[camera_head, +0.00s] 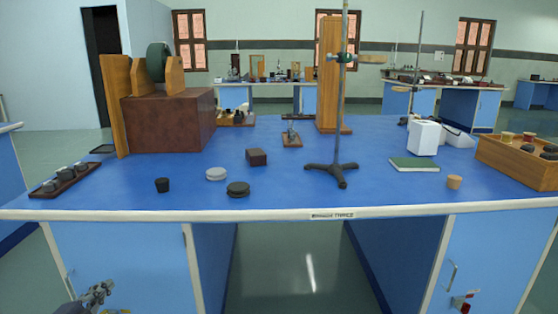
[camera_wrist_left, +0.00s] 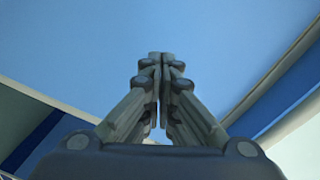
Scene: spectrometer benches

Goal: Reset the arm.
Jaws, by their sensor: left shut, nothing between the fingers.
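My left gripper (camera_head: 98,293) shows at the lower left of the head view, low in front of the blue bench (camera_head: 300,192) and below its white front edge. In the left wrist view my left gripper (camera_wrist_left: 161,60) has its fingers together, shut with nothing between them. It points at a plain blue surface and touches no object that I can see. My right gripper does not show in either view.
The bench top holds a retort stand (camera_head: 340,130), a brown box (camera_head: 170,122), a dark block (camera_head: 257,157), small discs (camera_head: 216,174), a green book (camera_head: 414,164), a white device (camera_head: 424,138) and a wooden tray (camera_head: 505,164). The knee space (camera_head: 285,270) under the bench is open.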

